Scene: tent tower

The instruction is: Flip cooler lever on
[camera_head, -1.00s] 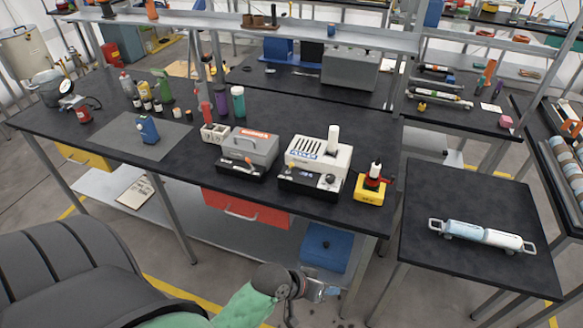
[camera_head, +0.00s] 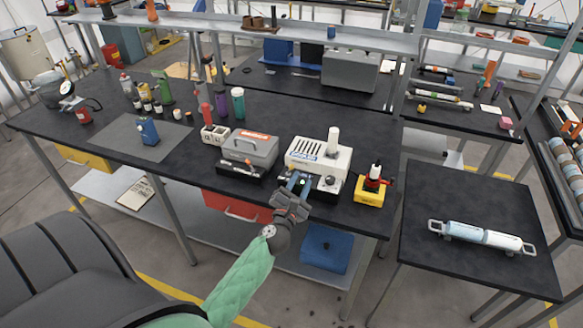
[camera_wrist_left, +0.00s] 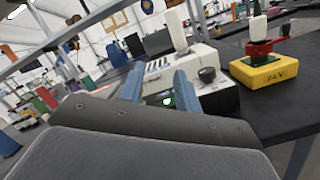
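A white unit with blue lettering and a black front base (camera_head: 320,158), which looks like the cooler, stands at the table's front edge; it also shows in the left wrist view (camera_wrist_left: 196,62). A dark round knob (camera_wrist_left: 207,75) sits on the right of its base. My left gripper (camera_head: 298,182) is at the left part of this base, its two blue fingers apart. In the left wrist view, the fingers (camera_wrist_left: 159,82) stand on either side of a small green spot (camera_wrist_left: 167,101) on the base. The lever is hidden or unclear, and contact cannot be told. My right gripper is out of view.
A grey unit with an orange label (camera_head: 250,148) stands just left of the white one. A yellow box with a red top (camera_head: 371,188) stands close on its right. Bottles and a blue object (camera_head: 148,131) are farther left. The side table (camera_head: 470,200) holds a blue-white cylinder.

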